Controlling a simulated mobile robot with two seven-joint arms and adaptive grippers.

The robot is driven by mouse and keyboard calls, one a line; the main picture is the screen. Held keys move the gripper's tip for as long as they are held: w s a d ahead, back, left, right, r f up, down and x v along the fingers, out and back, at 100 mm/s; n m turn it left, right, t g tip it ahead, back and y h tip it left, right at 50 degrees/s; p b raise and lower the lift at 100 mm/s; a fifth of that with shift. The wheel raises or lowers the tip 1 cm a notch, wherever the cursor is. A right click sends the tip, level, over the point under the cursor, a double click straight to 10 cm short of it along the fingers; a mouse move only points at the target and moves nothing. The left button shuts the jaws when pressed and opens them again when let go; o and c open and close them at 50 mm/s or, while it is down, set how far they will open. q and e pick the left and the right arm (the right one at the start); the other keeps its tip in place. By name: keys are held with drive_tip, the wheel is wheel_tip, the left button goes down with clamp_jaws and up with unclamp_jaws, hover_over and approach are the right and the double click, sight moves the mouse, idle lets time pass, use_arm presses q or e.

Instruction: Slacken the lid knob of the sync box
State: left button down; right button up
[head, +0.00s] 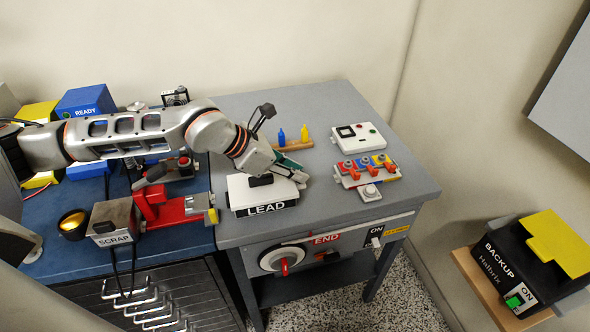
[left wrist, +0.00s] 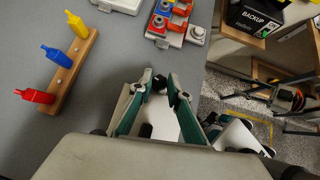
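No label reading "sync" is legible. A white box marked LEAD (head: 235,190) stands at the front left of the grey table, with a black knob (head: 260,181) on its lid. My left gripper (head: 298,177) is over the right side of this box, to the right of the knob. In the left wrist view, the left gripper (left wrist: 161,86) has its two fingers apart, with part of a white surface (left wrist: 165,118) visible between them. A dark shape sits by the fingertips; I cannot tell whether the fingers touch anything. My right gripper is not in view.
A wooden rack (head: 296,146) of coloured bottles stands behind the box. To the right are a white panel box (head: 357,136) and a tray of red, blue and yellow parts (head: 366,170). A blue bench with a SCRAP box (head: 112,218) adjoins at left. A BACKUP box (head: 505,262) stands lower right.

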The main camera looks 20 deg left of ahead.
use_arm(q)
drive_tip(key=shift+s+d+f+n+b, duration=0.1)
drive_tip(key=shift+f+n+b, duration=0.15)
drive_tip(key=shift+b, duration=0.35)
drive_tip(key=shift+r+n+t+y+b, duration=0.2)
drive_tip(key=shift+n+t+y+b, duration=0.1)
drive_tip(key=shift+n+y, duration=0.15)
drive_tip(key=c, duration=1.9)
unclamp_jaws()
drive_tip(key=shift+r, duration=0.1)
